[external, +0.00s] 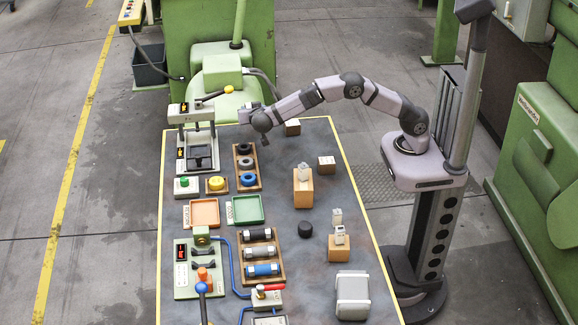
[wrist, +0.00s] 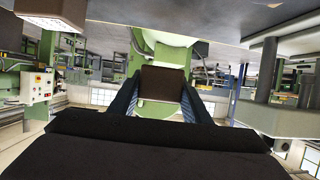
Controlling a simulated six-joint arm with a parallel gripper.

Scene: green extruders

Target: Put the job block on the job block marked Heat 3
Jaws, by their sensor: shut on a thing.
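My gripper (external: 250,115) is at the far end of the table, above its surface, pointing left toward the green machine. In the wrist view, its two fingers (wrist: 161,92) are shut on a dark brown, square-faced block (wrist: 161,80), which looks like a job block. I cannot read which is marked Heat 3.
A press-like fixture (external: 196,140) with a lever stands left of my gripper. Wooden racks hold rings (external: 247,166) and cylinders (external: 262,257). Orange (external: 204,212) and green (external: 247,209) trays lie between. A black puck (external: 306,229) and grey container (external: 352,295) are nearer.

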